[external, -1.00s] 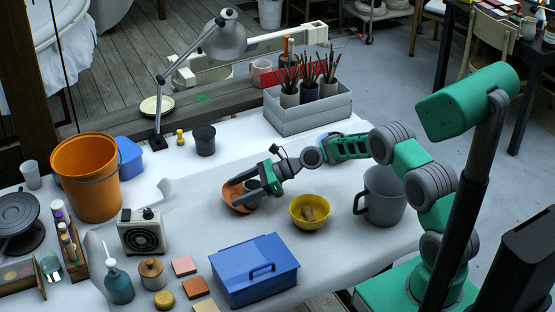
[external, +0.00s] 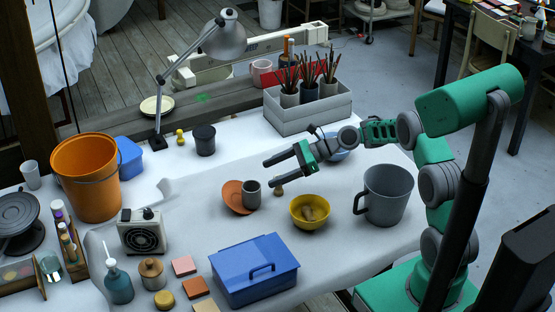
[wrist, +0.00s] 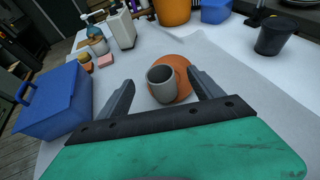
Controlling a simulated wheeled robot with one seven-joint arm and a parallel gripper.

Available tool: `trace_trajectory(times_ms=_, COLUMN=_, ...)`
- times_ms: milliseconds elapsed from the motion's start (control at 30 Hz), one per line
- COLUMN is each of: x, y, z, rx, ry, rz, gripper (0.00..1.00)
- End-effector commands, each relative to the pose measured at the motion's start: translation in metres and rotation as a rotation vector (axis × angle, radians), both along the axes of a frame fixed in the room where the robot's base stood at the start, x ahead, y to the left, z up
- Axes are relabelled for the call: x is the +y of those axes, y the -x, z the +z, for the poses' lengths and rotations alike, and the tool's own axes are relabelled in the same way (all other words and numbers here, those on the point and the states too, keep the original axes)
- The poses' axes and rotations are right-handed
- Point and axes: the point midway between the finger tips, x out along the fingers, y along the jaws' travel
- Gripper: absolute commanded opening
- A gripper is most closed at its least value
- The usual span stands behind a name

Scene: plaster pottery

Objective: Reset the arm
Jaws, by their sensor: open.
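My gripper (external: 283,171) is open and empty above the white-covered table, its fingers pointing left. In the wrist view my gripper (wrist: 158,90) shows its two fingers spread wide. A grey cup (external: 251,194) stands upright at the right side of an orange-brown saucer (external: 232,197), left of and below the fingers. In the wrist view the grey cup (wrist: 161,84) appears between the fingers, farther off, with the saucer (wrist: 183,68) under and behind it. I cannot tell from this angle whether the cup rests fully on the saucer.
A yellow bowl (external: 308,216) with something inside and a large grey mug (external: 385,195) stand near my arm. A blue toolbox (external: 254,280) is at the front. A crate of brush pots (external: 308,113) stands behind.

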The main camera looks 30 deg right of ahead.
Motion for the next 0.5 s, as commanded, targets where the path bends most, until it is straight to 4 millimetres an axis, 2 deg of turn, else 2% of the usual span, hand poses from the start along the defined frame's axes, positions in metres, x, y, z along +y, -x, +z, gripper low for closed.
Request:
trace_trajectory(times_ms=333, x=0.0, y=0.001, z=0.005, rx=-0.04, ry=0.039, rz=0.013, gripper=0.76)
trace_trajectory(times_ms=433, x=-0.005, y=0.008, z=0.017, rx=-0.194, ry=0.194, rz=0.077, gripper=0.76)
trace_trajectory(times_ms=500, x=-0.014, y=0.022, z=0.029, rx=-0.353, ry=0.375, rz=0.167, gripper=0.76)
